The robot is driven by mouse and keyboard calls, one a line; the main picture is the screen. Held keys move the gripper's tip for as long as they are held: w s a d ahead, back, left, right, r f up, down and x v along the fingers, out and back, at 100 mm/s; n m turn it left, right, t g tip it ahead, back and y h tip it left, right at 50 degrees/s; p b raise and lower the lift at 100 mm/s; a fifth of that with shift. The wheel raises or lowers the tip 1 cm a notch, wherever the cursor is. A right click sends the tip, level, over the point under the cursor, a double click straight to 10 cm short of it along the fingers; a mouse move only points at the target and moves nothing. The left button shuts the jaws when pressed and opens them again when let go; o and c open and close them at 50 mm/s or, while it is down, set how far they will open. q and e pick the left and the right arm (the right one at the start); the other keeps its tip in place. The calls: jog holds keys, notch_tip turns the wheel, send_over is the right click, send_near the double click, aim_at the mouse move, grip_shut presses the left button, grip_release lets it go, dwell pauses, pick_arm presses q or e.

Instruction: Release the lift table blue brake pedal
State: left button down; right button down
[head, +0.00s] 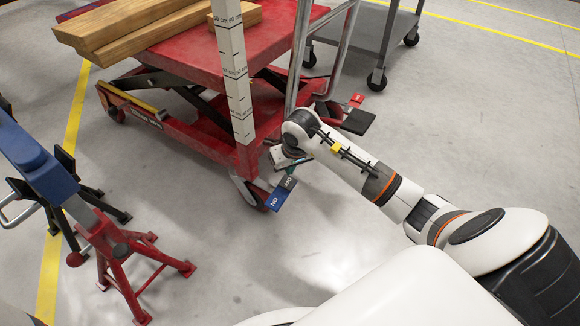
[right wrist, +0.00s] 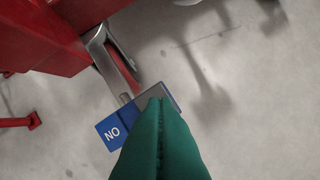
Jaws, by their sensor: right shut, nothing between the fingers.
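The red lift table (head: 185,60) stands at the upper middle of the head view. Its blue brake pedal (head: 277,200) sits low by the near caster, with the blue ON end toward me and a dark OFF end (head: 289,183) behind it. In the right wrist view the blue ON end (right wrist: 112,132) shows left of my fingers and the grey part is partly hidden behind them. My right gripper (right wrist: 160,101) has its green fingers shut and empty, with the tips over the grey part; I cannot tell whether they touch it. My left gripper is not in view.
Wooden beams (head: 140,28) lie on the lift table, and a white measuring post (head: 234,75) stands at its corner. A black and red pedal (head: 356,118) is to the right. A grey cart (head: 385,30) stands behind. Floor below the pedal is clear.

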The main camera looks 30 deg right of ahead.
aim_at(289, 182)
jog(key=shift+f+b, duration=1.6)
jog(key=shift+f, duration=0.75)
notch_tip(289, 182, up, 7)
jog(key=p, duration=0.6)
jog(key=shift+r, duration=0.2)
jog(key=shift+f, duration=0.1)
